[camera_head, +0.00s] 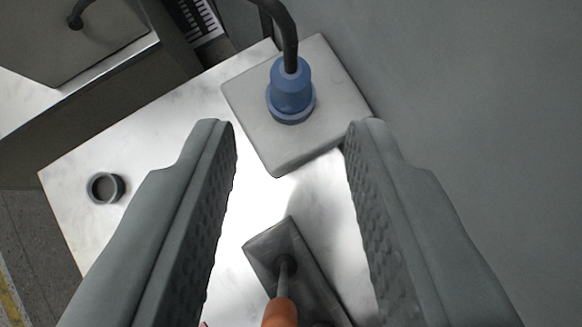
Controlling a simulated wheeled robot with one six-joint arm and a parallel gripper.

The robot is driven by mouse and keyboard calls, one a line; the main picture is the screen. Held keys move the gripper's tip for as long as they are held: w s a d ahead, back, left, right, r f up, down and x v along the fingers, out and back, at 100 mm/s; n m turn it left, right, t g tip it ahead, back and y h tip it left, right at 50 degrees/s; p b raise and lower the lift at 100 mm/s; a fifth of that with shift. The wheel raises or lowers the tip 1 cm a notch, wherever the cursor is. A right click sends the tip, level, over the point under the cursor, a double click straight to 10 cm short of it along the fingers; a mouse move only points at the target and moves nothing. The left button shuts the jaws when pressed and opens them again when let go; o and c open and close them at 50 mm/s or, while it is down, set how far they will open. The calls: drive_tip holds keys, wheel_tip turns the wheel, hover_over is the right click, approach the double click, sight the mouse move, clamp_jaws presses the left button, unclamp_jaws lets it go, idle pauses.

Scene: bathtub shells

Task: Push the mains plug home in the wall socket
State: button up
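A blue plug (291,90) with a thick black cable (287,28) stands on a light grey square block (275,147), which looks like the socket. I cannot tell how deep the plug sits in it. My gripper (291,128) is open and empty. Its two grey ridged fingers reach up from the lower left and lower right, with the plug beyond their tips and roughly between them. Nothing is held between the fingers.
A dark grey block (290,262) with an orange-handled tool (281,308) in it lies between the fingers, lower down. A small grey ring (105,187) rests on the white marbled surface (150,147) at left. A grey box stands at upper left. A plain grey surface fills the right.

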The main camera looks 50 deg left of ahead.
drive_tip(key=shift+v, duration=0.85)
drive_tip(key=shift+s, duration=0.1)
drive_tip(key=s+d+f+m+t+h, duration=0.2)
drive_tip(key=s+f, duration=0.3)
drive_tip(key=s, duration=0.7)
drive_tip(key=s+d+f+m+t+h, duration=0.2)
drive_tip(key=s+d+f+m+t, duration=0.1)
drive_tip(key=s, duration=1)
drive_tip(key=s+d+f+m+t+h, duration=0.2)
drive_tip(key=s+f+t, duration=0.4)
drive_tip(key=s, duration=0.7)
drive_tip(key=d+f+m, duration=0.1)
drive_tip(key=m, duration=0.1)
drive_tip(key=shift+d+f+m+h, duration=0.2)
drive_tip(key=shift+m+h, duration=0.2)
drive_tip(key=shift+w+a, duration=0.1)
drive_tip(key=shift+a, duration=0.05)
